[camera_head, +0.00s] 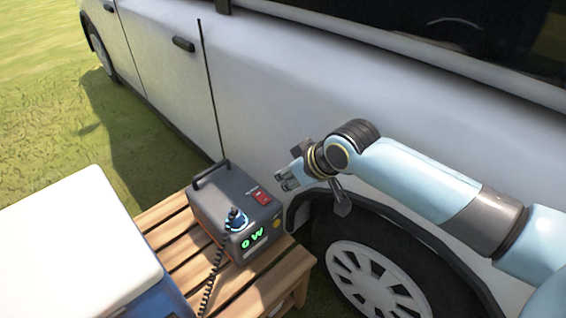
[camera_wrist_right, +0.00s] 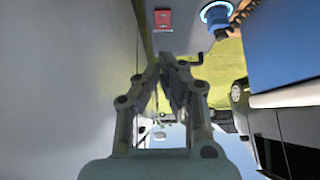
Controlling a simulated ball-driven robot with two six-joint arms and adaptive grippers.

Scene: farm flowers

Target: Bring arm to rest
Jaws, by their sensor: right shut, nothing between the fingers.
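My right gripper (camera_head: 287,179) is raised in front of the white vehicle's side, above and to the right of a grey power box. It is shut and empty; in the right wrist view its fingers (camera_wrist_right: 167,60) meet at the tips. My right arm reaches in from the right edge of the head view. My left gripper is in neither view.
The grey power box (camera_head: 222,190), with a red switch (camera_head: 262,196), a blue plug (camera_head: 236,219) and a green "0 W" display, stands on a slatted wooden table (camera_head: 165,222). A white-lidded blue cooler (camera_head: 75,250) is at left. The white vehicle (camera_head: 290,85) blocks the far side. Grass (camera_head: 40,120) is open at upper left.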

